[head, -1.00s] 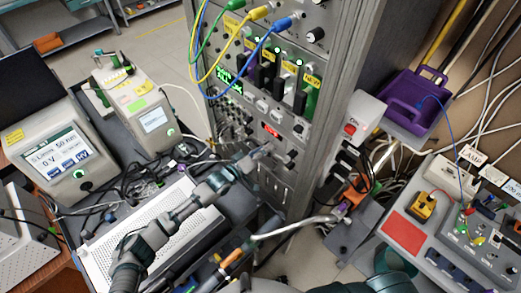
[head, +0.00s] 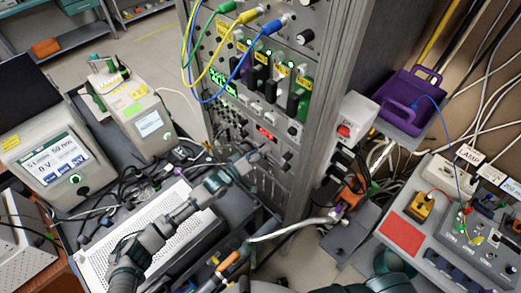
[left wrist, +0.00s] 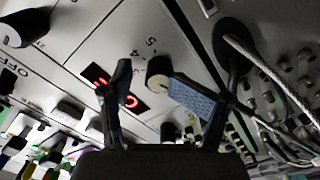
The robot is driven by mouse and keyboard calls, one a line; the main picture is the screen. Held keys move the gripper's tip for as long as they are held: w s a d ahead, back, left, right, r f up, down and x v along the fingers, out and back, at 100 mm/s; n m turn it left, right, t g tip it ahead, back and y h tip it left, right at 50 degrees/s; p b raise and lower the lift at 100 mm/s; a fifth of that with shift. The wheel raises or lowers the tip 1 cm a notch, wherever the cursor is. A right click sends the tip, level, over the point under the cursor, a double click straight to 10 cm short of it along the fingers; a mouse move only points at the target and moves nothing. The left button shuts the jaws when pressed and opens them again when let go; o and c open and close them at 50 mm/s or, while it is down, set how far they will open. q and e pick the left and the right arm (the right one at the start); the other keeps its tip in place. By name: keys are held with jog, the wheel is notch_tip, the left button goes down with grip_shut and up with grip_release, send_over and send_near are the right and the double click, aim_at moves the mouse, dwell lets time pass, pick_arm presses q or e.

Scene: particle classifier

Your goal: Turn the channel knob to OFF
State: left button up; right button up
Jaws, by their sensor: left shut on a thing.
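My left gripper (head: 257,152) reaches the front of the tall instrument rack (head: 268,178), beside the small red display (head: 267,134). Numbers such as 5 and 4 are printed beside this knob. The word OFF (left wrist: 27,70) shows at the left of the panel. Part of the knob's edge and its pointer cannot be made out. My right gripper is not in view.
Blue, yellow and green cables (head: 238,60) hang in front of the rack's upper modules. A black knob (left wrist: 26,28) and a thick cable plug (left wrist: 233,45) flank the gripper on the panel. Instruments with screens (head: 60,160) stand on the left.

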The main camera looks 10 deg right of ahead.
pick_arm(q)
jog(key=shift+r, duration=0.1)
jog(key=v, duration=1.2)
jog(key=shift+a, duration=0.25)
jog(key=shift+w+d, duration=0.1)
jog(key=shift+d, duration=0.1)
